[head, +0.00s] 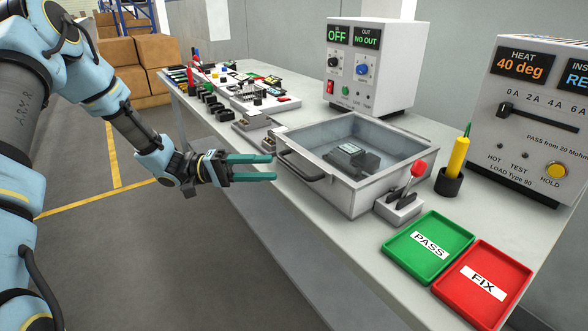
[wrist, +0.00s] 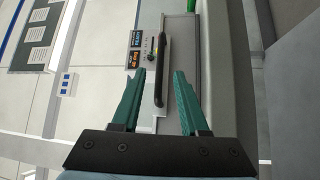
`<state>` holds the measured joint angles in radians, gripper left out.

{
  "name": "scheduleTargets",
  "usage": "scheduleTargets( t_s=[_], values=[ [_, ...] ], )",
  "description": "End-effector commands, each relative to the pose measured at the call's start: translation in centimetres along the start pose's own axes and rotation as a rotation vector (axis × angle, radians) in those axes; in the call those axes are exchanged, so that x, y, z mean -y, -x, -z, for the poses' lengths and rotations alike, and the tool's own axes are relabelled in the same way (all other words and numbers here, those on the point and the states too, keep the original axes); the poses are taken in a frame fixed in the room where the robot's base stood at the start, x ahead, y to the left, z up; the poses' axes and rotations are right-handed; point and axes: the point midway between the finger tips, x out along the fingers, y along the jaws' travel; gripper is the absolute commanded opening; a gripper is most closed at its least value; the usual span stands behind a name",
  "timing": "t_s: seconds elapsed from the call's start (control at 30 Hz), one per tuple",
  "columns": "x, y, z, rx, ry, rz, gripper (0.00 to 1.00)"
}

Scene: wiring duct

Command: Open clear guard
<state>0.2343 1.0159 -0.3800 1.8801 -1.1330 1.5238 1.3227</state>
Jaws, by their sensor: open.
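The clear guard (head: 375,140) lies as a see-through lid over a grey metal box (head: 345,195) on the bench and looks shut. A dark block-shaped device (head: 351,157) shows through it. A black bar handle (head: 301,168) is on the box's front left side. My gripper (head: 273,167) is open and empty, with green fingers pointing at the handle from just left of it. In the wrist view, the handle (wrist: 161,70) appears between the fingertips of my gripper (wrist: 159,74). I cannot tell how far apart they are in depth.
A red-knobbed lever (head: 418,170) stands at the box's right corner. A power supply (head: 370,65) and load tester (head: 540,120) stand behind. Parts crowd the bench's far end; the floor at left is clear.

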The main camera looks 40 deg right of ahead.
Motion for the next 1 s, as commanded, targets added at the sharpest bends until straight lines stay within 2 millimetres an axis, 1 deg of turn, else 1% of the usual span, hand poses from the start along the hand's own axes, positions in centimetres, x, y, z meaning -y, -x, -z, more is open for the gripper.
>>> scheduleTargets(
  t_s=[0.03,0.2,0.3,0.4,0.57,0.8,0.87,1.0],
  values=[
    [-0.3,-1.1,0.0,0.005,0.002,-0.001,0.44],
    [-0.3,-4.3,-0.1,0.004,0.003,0.0,0.44],
    [-0.2,-5.7,0.0,0.003,0.002,0.002,0.44],
    [-0.1,-6.6,-0.1,0.003,0.002,0.002,0.44],
    [0.0,-7.3,-0.1,0.001,0.003,0.002,0.44],
    [0.1,-7.4,-0.1,0.001,0.002,0.003,0.44],
    [0.1,-7.4,-0.1,0.001,0.002,0.003,0.38],
    [0.0,-7.3,-0.1,0.001,0.002,0.003,0.23]
  ],
)
